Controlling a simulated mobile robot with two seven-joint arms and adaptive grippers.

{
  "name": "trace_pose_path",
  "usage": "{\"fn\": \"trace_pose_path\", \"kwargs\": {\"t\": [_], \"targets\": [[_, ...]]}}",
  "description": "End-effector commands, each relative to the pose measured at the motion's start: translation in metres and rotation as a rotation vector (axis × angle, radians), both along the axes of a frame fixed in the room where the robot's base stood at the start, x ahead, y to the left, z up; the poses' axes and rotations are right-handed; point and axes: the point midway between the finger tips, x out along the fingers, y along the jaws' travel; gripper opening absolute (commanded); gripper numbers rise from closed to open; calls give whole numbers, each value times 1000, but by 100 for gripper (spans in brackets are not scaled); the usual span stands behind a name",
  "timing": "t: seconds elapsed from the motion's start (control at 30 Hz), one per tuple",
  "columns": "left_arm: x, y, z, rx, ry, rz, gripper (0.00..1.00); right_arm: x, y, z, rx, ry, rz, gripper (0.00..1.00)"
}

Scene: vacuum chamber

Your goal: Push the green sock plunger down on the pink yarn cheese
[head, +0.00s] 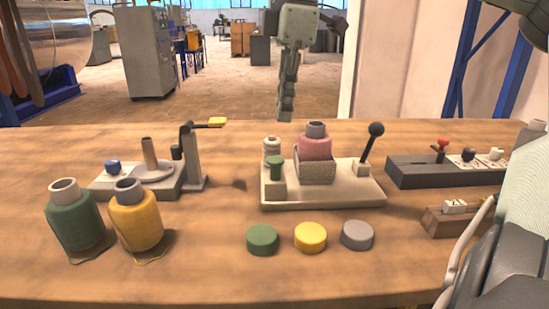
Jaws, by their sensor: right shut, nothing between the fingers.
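The pink yarn cheese (316,147) stands upright in a grey textured holder on a pale fixture (330,195) at the table's middle. The green plunger (275,169) stands on the left part of this fixture, beside the holder, with a small pale spool (271,147) behind it. My right gripper (286,115) points down, shut and empty, in the upper middle of the head view. Its fingertips show just above the plunger and the pink cheese in the picture, apart from both. My left gripper is out of view.
A black-knobbed lever (372,142) rises on the fixture's right. Green (75,215) and yellow (136,215) yarn cheeses stand at left, before a device with a yellow-tipped arm (217,122). Green, yellow and grey discs (357,235) lie in front. A switch panel (430,172) sits at right.

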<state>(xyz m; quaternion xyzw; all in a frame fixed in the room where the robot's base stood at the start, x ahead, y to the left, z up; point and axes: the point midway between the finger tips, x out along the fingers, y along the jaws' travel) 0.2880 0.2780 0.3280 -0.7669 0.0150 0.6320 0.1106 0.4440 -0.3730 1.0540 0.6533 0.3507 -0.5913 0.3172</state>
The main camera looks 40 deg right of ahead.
Motion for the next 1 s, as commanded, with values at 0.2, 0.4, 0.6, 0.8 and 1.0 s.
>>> {"fn": "trace_pose_path", "kwargs": {"t": [0.2,0.4,0.6,0.8,1.0], "targets": [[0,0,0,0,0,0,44,1,2,-27,1,3,0,0],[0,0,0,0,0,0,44,2,4,-50,0,1,-1,0],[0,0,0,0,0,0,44,3,5,-62,0,0,-1,0],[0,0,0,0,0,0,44,3,5,-64,0,-1,-2,0],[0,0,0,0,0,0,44,3,5,-64,0,-1,-2,0]]}}
